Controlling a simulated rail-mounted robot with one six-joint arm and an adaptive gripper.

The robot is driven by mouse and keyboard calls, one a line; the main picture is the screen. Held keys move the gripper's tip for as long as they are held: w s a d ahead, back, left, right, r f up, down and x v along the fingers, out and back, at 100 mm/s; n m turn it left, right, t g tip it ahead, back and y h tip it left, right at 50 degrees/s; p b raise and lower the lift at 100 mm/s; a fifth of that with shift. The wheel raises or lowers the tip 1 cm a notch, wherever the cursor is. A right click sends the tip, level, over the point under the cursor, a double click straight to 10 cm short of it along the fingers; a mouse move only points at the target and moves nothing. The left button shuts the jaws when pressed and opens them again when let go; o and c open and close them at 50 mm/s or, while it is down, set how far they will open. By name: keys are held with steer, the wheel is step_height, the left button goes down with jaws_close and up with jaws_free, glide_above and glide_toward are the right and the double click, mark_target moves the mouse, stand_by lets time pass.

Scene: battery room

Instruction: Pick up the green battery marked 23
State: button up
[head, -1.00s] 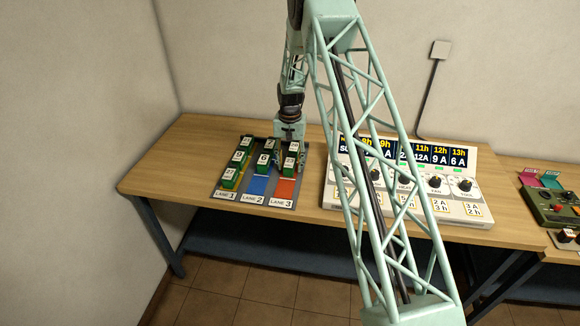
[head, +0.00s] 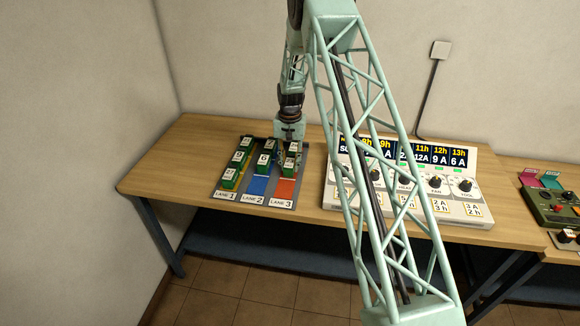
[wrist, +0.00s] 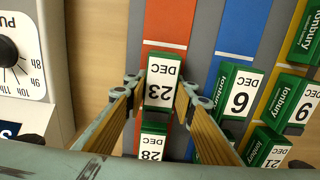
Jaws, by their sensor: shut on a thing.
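The green battery marked 23 (wrist: 160,85) has a white top label reading DEC 23, upside down in the wrist view. It is in the red lane 3, and in the head view it is the front battery (head: 289,162) there. My gripper (wrist: 161,87) is shut on it, with one fingertip at each side. In the head view my gripper (head: 289,158) comes down from above over lane 3. I cannot tell whether the battery's base is clear of the lane.
The battery marked 28 (wrist: 152,147) is close behind it. Batteries marked 6 (wrist: 239,97) and 9 (wrist: 299,104) stand in the neighbouring lanes. The lane tray's label strip (head: 255,199) faces front. A control panel (head: 465,208) stands right of the tray. The table's left end (head: 160,170) is clear.

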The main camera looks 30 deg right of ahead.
mark_target(290, 162)
steer(key=shift+r, duration=0.2)
steer(key=shift+r, duration=1.5)
steer(key=shift+s+r, duration=0.1)
steer(key=s+a, duration=0.1)
steer(key=s, duration=0.4)
steer(key=s+a+r+b, duration=0.1)
steer(key=s, duration=0.4)
steer(key=s+a, duration=0.1)
steer(key=s, duration=0.4)
steer(key=shift+s+a+r+b, duration=0.15)
steer(key=shift+a+r+b, duration=0.1)
steer(key=shift+b, duration=0.15)
